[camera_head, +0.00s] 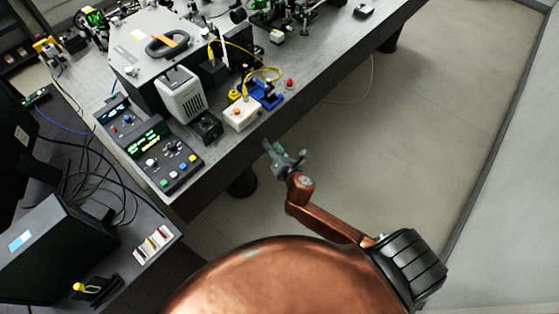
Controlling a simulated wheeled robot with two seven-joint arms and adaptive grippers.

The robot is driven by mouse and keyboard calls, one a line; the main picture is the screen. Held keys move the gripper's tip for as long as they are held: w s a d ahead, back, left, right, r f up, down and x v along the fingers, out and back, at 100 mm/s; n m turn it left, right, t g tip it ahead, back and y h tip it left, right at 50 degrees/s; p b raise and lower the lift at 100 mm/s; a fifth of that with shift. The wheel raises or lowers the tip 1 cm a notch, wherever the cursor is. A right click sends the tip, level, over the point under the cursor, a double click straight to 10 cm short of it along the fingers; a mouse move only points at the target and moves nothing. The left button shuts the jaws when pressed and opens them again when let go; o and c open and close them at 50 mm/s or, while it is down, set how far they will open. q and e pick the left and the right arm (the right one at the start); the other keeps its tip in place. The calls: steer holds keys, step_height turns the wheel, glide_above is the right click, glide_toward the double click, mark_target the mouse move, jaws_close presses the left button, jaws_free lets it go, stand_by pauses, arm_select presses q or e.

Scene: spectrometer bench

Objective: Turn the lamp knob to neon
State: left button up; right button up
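No label naming neon is readable, and I cannot tell for sure which control is the lamp knob. A small black box (207,126) with a round dial on top stands beside a white vented housing (181,95) on the bench. A white box (241,114) with an orange knob stands to its right. My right gripper (285,155) is beyond the bench's front edge, over the floor, apart from these boxes. It appears to hold nothing; its finger opening is too small to judge. My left gripper is out of view.
A control console (164,152) with green displays and several buttons sits at the bench's near corner. A blue mount (267,95), yellow cables and a red button (290,84) lie right of the boxes. Floor (430,120) is clear to the right. A side desk (150,272) stands at lower left.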

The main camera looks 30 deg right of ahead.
step_height(320, 180, down, 10)
steer(key=s+d+m+g, duration=0.1)
steer(key=s+d+m, duration=0.1)
steer(key=shift+d+f+m+g, duration=0.15)
steer(key=shift+d+m+g, duration=0.05)
steer(key=shift+m+g, duration=0.2)
